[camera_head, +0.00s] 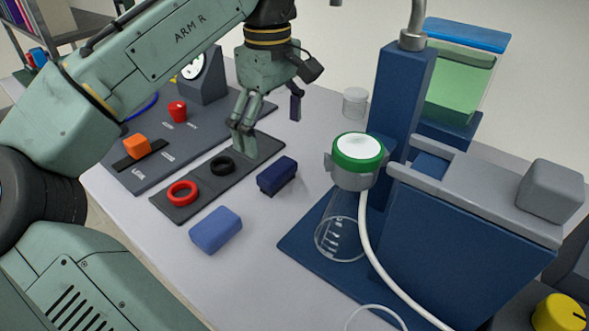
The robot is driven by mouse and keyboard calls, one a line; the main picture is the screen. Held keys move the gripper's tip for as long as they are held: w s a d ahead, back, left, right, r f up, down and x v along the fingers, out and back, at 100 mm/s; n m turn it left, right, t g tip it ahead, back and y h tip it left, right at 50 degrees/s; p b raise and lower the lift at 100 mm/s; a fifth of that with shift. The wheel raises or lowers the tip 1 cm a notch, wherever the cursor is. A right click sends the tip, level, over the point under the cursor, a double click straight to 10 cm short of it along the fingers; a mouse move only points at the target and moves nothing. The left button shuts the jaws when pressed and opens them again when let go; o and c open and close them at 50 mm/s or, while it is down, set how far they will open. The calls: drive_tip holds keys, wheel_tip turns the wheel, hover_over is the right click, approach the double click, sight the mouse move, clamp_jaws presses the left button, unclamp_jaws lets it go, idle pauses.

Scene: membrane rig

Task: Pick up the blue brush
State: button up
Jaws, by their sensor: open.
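No object is plainly a brush by its shape. A light blue rounded block (216,230) lies on the table in front of the dark mat. A navy block (277,176) with a darker underside lies right of the mat; I cannot tell which of the two is the brush, and bristles are not clear. My gripper (243,148) points down over the back end of the mat, open and with nothing seen between its fingers. It is apart from both blocks, behind and left of the navy one.
The dark mat (172,211) carries a red ring (182,193) and a black ring (222,166). A glass flask (340,240) and blue rig (470,245) stand right.

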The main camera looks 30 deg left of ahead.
sight(277, 168)
wheel_tip(277, 168, down, 4)
drive_tip(key=shift+r, duration=0.2)
drive_tip(key=f+p, duration=0.1)
drive_tip(key=f, duration=0.4)
drive_tip(key=shift+d+f+p, duration=0.2)
drive_tip(key=shift+f+p, duration=0.1)
drive_tip(key=shift+p, duration=0.1)
drive_tip(key=shift+c, duration=0.2)
drive_tip(key=shift+w, duration=0.1)
drive_tip(key=c, duration=1.3)
drive_tip(key=shift+r, duration=0.2)
